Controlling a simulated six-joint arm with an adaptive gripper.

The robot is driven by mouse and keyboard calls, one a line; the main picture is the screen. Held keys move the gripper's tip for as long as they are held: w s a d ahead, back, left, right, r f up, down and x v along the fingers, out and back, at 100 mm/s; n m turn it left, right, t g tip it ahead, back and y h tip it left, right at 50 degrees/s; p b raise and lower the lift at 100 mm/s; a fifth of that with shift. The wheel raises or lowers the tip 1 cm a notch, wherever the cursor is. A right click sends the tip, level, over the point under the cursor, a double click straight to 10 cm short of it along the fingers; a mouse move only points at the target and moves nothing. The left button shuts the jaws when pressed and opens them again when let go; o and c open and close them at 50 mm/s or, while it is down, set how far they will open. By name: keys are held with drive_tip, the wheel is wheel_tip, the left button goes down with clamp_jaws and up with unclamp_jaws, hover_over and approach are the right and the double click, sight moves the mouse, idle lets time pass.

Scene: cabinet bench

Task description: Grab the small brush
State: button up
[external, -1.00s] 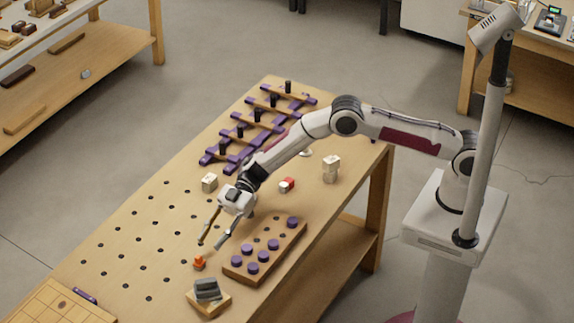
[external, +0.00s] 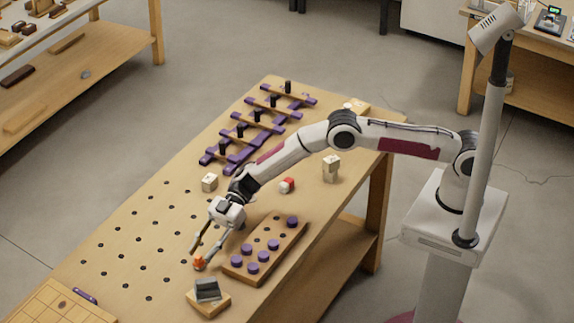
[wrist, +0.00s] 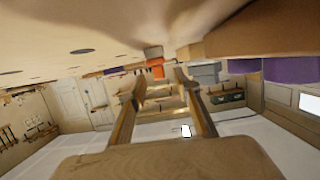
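A small orange object (external: 199,265), which I take to be the small brush, stands on the bench beside the purple-pegged block. In the wrist view the orange piece (wrist: 157,71) has a pale part against the bench surface. My gripper (external: 199,260) is low over the bench, pointing down at an angle. Its two fingers are apart, and in the wrist view my gripper (wrist: 160,77) has the orange piece between its fingertips, with gaps on both sides. Bristles cannot be made out.
A wooden block with purple pegs (external: 238,267) lies right of the gripper. A grey item on a wooden base (external: 208,293) is close in front. A pale cube (external: 209,182) and a purple rack (external: 240,143) stand farther back. The holed bench area to the left is clear.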

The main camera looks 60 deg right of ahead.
drive_tip(key=shift+a, duration=0.15)
idle(0.4)
clamp_jaws()
wheel_tip(320, 180, up, 10)
idle(0.9)
idle(0.4)
